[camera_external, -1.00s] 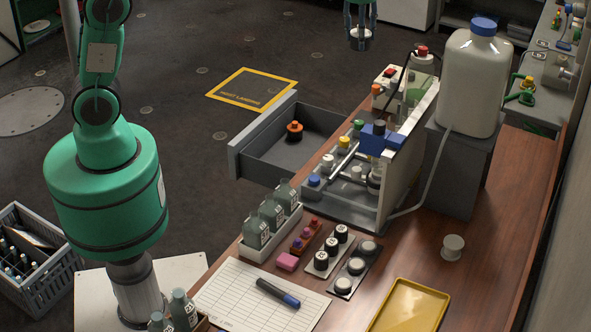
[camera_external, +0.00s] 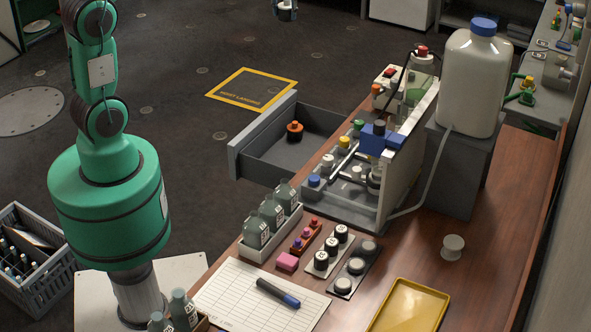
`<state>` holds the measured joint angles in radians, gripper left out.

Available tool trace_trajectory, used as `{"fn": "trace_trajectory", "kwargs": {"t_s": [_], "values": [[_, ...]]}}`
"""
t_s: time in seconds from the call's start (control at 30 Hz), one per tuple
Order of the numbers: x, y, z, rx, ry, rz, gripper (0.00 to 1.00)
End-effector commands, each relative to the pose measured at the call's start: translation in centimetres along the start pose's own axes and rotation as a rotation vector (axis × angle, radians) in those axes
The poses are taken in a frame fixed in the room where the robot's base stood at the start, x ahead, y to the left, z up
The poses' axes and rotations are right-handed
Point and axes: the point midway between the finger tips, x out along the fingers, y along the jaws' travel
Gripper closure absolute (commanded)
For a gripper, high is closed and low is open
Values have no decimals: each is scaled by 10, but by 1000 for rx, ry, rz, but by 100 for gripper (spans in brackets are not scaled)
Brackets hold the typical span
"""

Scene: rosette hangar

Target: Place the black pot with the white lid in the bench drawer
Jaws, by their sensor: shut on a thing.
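My gripper (camera_external: 286,4) is at the top edge of the picture, mostly cut off, and is shut on the small black pot with the white lid (camera_external: 286,12). It holds the pot in the air, above and beyond the bench drawer (camera_external: 252,128). The grey drawer is pulled out from the bench's left side and is open at the top. A black pot with an orange lid (camera_external: 295,132) stands inside it, toward the back. The drawer floor around that pot is bare.
A rack of bottles with coloured caps (camera_external: 345,190) stands on the bench (camera_external: 420,250) beside the drawer. A white tray of grey bottles (camera_external: 270,232) is at the bench edge. A large white jug (camera_external: 468,85) stands behind on a grey block.

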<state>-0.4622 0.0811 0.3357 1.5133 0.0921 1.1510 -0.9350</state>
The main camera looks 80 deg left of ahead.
Motion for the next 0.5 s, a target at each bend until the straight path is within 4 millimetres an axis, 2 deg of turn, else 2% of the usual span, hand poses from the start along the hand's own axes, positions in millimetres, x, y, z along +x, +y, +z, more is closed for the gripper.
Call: {"fn": "trace_trajectory", "kwargs": {"t_s": [0.33,0.5], "values": [[4,-31,-22,-78,0,-8,80],[27,-29,-18,-74,-2,-10,80]]}}
